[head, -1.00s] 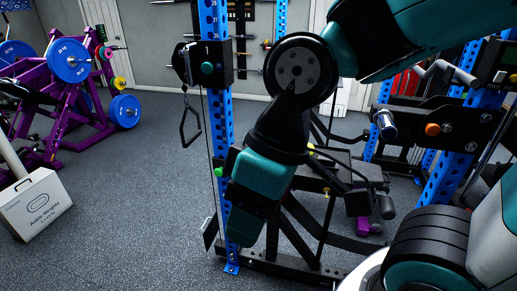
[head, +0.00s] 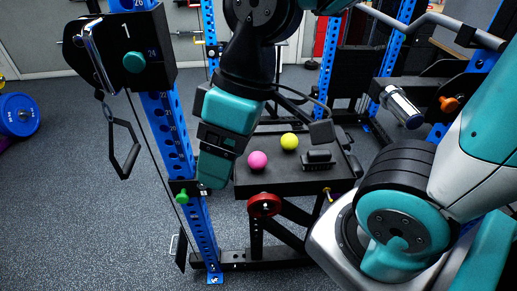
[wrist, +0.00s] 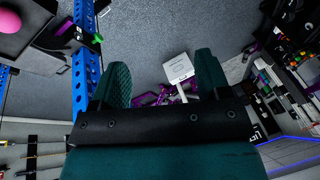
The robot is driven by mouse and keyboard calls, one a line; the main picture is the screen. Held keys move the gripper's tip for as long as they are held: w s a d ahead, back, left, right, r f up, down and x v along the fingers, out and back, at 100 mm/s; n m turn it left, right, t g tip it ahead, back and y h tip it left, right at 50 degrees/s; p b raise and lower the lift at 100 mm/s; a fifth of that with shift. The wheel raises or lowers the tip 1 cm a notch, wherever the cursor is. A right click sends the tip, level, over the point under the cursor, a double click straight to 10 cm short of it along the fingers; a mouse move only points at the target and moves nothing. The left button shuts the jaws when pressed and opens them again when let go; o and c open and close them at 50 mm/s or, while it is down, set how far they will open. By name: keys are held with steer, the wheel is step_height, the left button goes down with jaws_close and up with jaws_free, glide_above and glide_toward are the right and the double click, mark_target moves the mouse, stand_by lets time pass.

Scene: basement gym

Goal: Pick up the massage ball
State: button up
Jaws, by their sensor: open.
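A pink ball (head: 257,160) and a yellow-green ball (head: 289,141) rest on a dark flat-topped stand (head: 262,186) in the head view. I cannot tell from looks alone which is the massage ball. The pink ball also shows at the top left corner of the wrist view (wrist: 9,20), cut off by the edge. My gripper (head: 212,182) points downward left of the pink ball, beside the blue post, apart from both balls. Its two teal fingers are spread in the wrist view (wrist: 163,72), with nothing held between them.
A blue perforated rack post (head: 172,140) stands close left of my gripper, with a hanging handle (head: 123,150). A black object (head: 318,159) lies right of the balls. A red round knob (head: 263,205) is on the stand's front. Open floor (head: 80,220) lies to the left.

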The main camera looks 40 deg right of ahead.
steer(key=w+d+f+n+t+h+b, duration=0.1)
steer(key=w+d+f+n, duration=0.1)
steer(key=w+d+f, duration=0.3)
steer(key=w+d+f+n, duration=0.1)
steer(key=w+d+n, duration=0.15)
steer(key=w, duration=0.35)
steer(key=n+t+h, duration=0.1)
steer(key=n+h, duration=0.2)
steer(key=n, duration=0.3)
glide_toward(260, 154)
steer(key=f, duration=0.4)
steer(key=w+f+p, duration=0.1)
steer(key=f, duration=0.2)
steer(key=shift+w, duration=0.1)
steer(key=shift+w+a+f+p, duration=0.1)
steer(key=shift+w+f+p, duration=0.2)
steer(key=shift+f, duration=0.65)
steer(key=shift+w+f+p, duration=0.15)
steer(key=shift+f+p, duration=0.2)
steer(key=shift+f, duration=0.65)
steer(key=shift+w+a+f+p, duration=0.1)
steer(key=shift+w+f+p, duration=0.2)
steer(key=shift+f, duration=0.65)
steer(key=shift+s, duration=0.1)
steer(key=c, duration=0.6)
steer(key=shift+r, duration=0.15)
step_height(260, 154, up, 20)
steer(key=b, duration=0.3)
